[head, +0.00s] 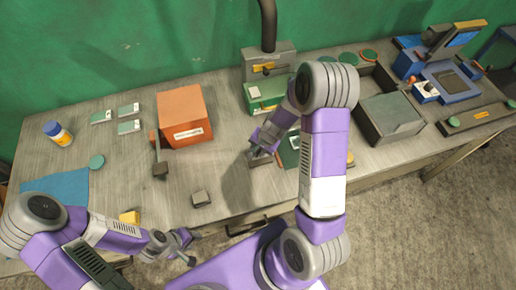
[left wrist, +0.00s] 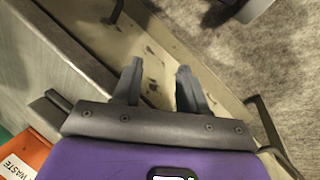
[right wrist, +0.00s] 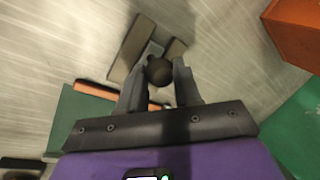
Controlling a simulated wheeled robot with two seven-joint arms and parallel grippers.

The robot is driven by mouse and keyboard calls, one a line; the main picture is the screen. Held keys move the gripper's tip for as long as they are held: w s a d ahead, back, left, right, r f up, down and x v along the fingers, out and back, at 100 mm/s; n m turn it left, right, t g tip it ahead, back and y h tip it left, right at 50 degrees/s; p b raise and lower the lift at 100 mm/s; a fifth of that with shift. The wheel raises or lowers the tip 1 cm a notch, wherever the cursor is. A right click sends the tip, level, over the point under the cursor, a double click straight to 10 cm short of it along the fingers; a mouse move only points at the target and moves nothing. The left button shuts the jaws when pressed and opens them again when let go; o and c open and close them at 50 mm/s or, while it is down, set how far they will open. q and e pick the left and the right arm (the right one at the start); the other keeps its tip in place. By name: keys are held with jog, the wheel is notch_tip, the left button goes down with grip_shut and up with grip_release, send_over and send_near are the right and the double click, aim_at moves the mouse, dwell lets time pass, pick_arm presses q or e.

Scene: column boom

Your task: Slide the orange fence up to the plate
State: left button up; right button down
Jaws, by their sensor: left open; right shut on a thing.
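The orange fence (right wrist: 95,90) is a thin bar beside the dark green plate (right wrist: 75,120) in the right wrist view; my gripper hides part of both. I cannot tell whether the bar touches the plate. My right gripper (right wrist: 160,75) is shut on a dark round knob (right wrist: 160,70) above a grey bracket (right wrist: 131,48). In the head view, my right gripper (head: 259,153) is low at the bench, left of the green plate (head: 288,153), which my arm partly covers. My left gripper (head: 188,246) is open and empty off the bench's front edge; its fingers (left wrist: 159,72) show apart in the left wrist view.
An orange waste box (head: 184,116) stands left of my right gripper. A green and grey machine (head: 265,95) stands behind it. A small grey block (head: 201,199) lies near the front edge.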

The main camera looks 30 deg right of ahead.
jog(key=d, duration=0.2)
jog(key=s+d+b, duration=0.1)
jog(key=d, duration=0.4)
jog(key=shift+s+b, duration=0.35)
pick_arm(q)
jog(key=shift+s+f, duration=0.2)
jog(key=shift+f, duration=0.25)
jog(key=shift+s+f, duration=0.2)
jog(key=shift+f, duration=0.25)
pick_arm(e)
jog(key=c, duration=0.8)
grip_release()
pick_arm(q)
notch_tip(320, 180, up, 2)
jog(key=shift+r+p, duration=0.1)
jog(key=shift+p, duration=0.9)
pick_arm(e)
jog(key=v, duration=0.7)
jog(key=shift+s+r, duration=0.1)
jog(key=shift+r, duration=0.2)
